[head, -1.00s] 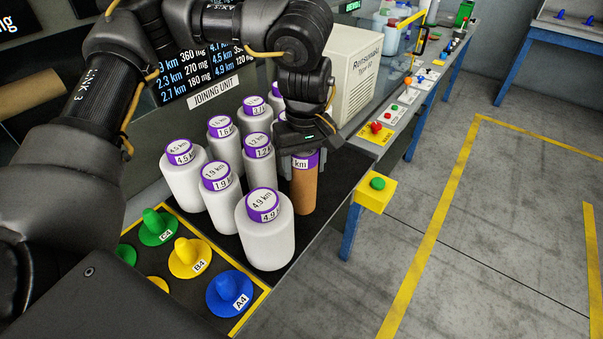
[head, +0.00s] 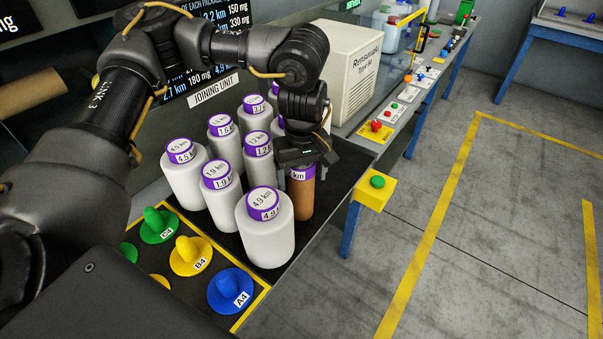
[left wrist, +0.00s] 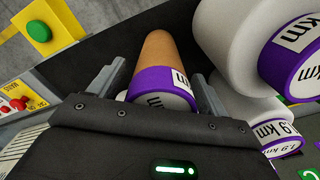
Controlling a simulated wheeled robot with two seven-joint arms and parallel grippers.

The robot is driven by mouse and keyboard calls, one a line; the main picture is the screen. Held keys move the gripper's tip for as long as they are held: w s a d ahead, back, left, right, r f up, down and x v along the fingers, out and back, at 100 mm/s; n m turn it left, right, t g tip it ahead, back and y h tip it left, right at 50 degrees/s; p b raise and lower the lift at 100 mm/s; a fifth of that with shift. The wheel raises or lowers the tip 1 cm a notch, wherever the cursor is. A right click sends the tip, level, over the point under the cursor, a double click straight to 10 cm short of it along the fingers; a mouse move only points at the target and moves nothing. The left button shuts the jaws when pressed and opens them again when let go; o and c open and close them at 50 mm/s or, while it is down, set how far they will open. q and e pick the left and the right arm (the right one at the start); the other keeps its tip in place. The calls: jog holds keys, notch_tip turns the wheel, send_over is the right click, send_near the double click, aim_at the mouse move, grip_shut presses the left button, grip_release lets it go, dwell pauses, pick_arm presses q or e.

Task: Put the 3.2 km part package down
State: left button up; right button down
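The 3.2 km part package is a brown cylinder (head: 300,200) with a purple-and-white label band; only "km" is readable. It stands upright at the right edge of the black mat (head: 325,207), beside the white bobbins. My left gripper (head: 303,165) is over its top. In the left wrist view the package (left wrist: 158,62) lies between the two fingers of my left gripper (left wrist: 160,78). A gap shows on the left finger's side and a narrower one on the right, so the gripper looks open around it. My right gripper is not in view.
Several white bobbins with purple labels, such as the 4.9 km one (head: 265,238), crowd the mat left of the package. A yellow box with a green button (head: 376,190) is just right of the mat. Coloured pegs (head: 190,256) stand at the front left.

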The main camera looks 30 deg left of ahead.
pick_arm(q)
jog(key=shift+r, duration=0.15)
jog(key=shift+r, duration=0.2)
notch_tip(320, 180, up, 10)
jog(key=shift+r, duration=0.8)
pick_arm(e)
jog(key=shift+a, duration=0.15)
